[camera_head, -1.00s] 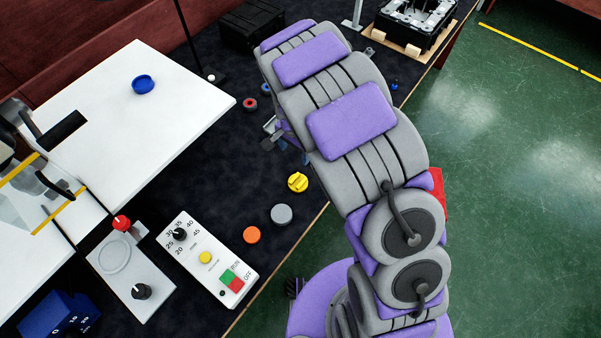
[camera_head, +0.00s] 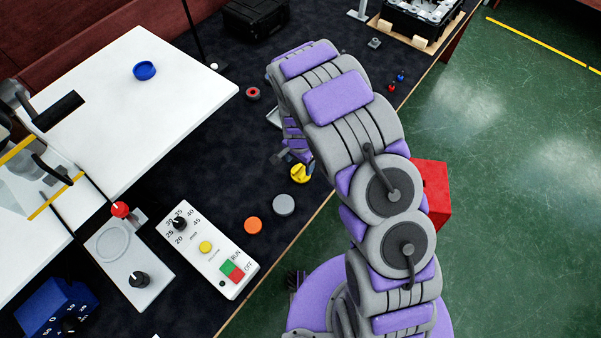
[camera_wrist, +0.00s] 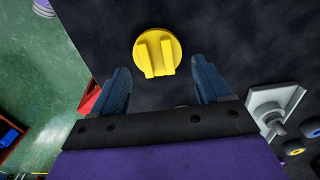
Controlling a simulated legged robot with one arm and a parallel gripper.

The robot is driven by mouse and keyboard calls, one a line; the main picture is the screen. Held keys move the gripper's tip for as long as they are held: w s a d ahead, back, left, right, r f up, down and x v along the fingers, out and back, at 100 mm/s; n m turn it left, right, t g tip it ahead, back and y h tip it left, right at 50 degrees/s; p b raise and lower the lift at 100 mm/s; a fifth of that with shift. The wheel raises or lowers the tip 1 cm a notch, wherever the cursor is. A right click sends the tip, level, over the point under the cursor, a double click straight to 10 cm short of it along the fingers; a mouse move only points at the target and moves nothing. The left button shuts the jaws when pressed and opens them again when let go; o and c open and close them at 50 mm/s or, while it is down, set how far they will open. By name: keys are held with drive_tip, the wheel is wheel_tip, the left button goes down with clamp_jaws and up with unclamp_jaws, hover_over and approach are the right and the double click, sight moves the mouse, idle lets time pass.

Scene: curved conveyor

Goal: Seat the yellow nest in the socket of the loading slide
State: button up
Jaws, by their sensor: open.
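The yellow nest (camera_head: 301,173), a round disc with a raised grip bar, lies on the dark mat near its front edge. It also shows in the wrist view (camera_wrist: 157,53), just beyond the fingertips. My gripper (camera_wrist: 161,72) is open and empty, its two blue fingers to either side of the nest's near side, not closed on it. In the head view the gripper is by the nest, partly hidden by my arm. A light grey plate (camera_head: 142,289) with a round ring-shaped socket (camera_head: 113,243), a red knob and a black knob lies at left; it looks like the loading slide.
A grey disc (camera_head: 283,205) and an orange disc (camera_head: 253,225) lie between the nest and a white control box (camera_head: 207,248). A white board (camera_head: 165,110) with a blue cap (camera_head: 144,71) lies at left. A grey metal part (camera_wrist: 277,104) is right of my gripper.

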sight(301, 172)
drive_tip(key=f, duration=0.4)
drive_tip(key=shift+d+b, duration=0.2)
drive_tip(key=shift+b, duration=0.2)
drive_tip(key=c, duration=1.2)
